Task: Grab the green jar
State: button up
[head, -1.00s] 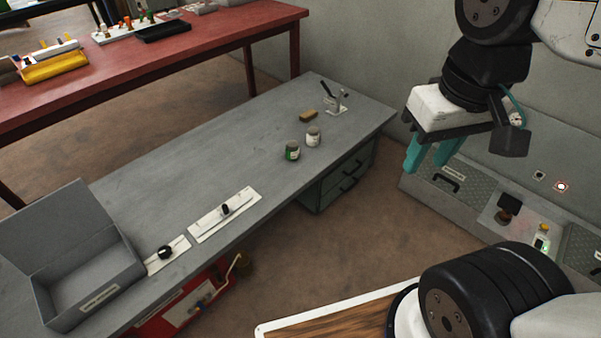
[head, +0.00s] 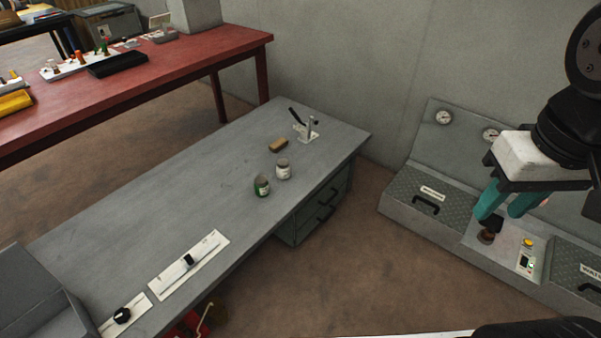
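The green jar (head: 262,186) stands upright on the grey table (head: 150,215), near its front edge toward the right end. A white jar (head: 283,169) stands close beside it, to the right and slightly farther back. My gripper (head: 506,203) hangs at the right side of the view, well away from the table, in front of the grey console. Its two teal fingers are apart, with nothing seen between them.
A tan block (head: 278,145) and a lever stand (head: 307,130) sit behind the jars. A slider panel (head: 189,264), a knob panel (head: 122,314) and a grey box (head: 40,295) are at left. Drawers (head: 318,208) hang under the table. Brown floor is clear between table and console (head: 425,205).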

aim_at(261, 184)
jog(key=z, duration=0.15)
jog(key=i, duration=1.2)
jog(key=u, duration=0.7)
